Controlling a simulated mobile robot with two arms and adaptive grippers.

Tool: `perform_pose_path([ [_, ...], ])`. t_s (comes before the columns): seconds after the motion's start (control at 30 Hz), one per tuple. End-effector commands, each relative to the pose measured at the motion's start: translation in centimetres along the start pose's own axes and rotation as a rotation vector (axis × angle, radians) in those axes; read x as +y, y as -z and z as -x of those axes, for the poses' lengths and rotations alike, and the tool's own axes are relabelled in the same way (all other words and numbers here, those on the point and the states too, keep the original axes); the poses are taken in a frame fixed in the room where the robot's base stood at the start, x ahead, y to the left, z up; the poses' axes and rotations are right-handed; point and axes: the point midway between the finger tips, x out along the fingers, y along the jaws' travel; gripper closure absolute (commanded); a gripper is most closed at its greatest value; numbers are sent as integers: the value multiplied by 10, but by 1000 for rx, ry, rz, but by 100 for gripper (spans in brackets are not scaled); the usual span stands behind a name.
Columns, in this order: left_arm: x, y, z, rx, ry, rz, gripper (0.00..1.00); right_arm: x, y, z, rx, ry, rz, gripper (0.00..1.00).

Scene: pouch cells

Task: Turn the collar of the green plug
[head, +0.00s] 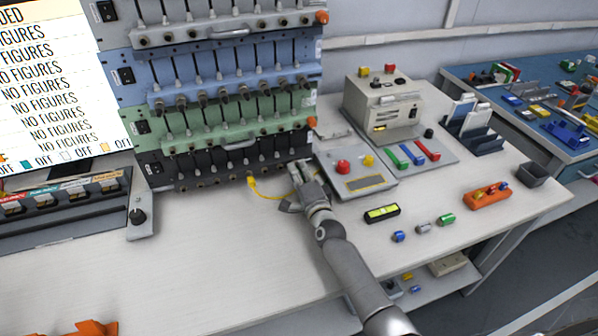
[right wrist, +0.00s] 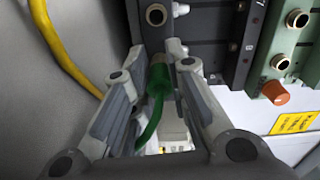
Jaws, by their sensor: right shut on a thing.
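The green plug (right wrist: 157,82) is between the two fingers of my right gripper (right wrist: 165,75) in the right wrist view. The fingers are shut on it. A green cable runs from it back toward the palm. Its front end has a greyish collar (right wrist: 158,60) and points at the dark rack unit (right wrist: 200,30). I cannot tell how far it sits in a socket. In the head view my right gripper (head: 302,175) is at the lower right end of the dark bottom unit (head: 235,163), and hides the plug. My left gripper is not in view.
A yellow cable (head: 265,193) lies just left of my right gripper. A grey control box with red and yellow buttons (head: 358,183) is close on its right. Blue and green rack units (head: 230,130) with several plugs are above.

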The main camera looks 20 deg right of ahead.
Motion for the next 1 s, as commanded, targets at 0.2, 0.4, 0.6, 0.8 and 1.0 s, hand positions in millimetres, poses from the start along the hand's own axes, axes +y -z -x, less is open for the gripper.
perform_pose_path([
  [0.2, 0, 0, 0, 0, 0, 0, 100, 1, -1, 0, -2, -3, -1, 100],
  [0.4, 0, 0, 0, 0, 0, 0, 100, 1, -1, 0, -2, -2, -2, 60],
  [0.6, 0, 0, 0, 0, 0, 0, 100, 0, 0, 0, -1, -1, -2, 60],
  [0.8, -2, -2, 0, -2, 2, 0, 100, 0, -1, 5, -1, 0, -3, 60],
  [1.0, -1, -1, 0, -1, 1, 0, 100, 1, -1, 32, -1, -2, -5, 60],
])
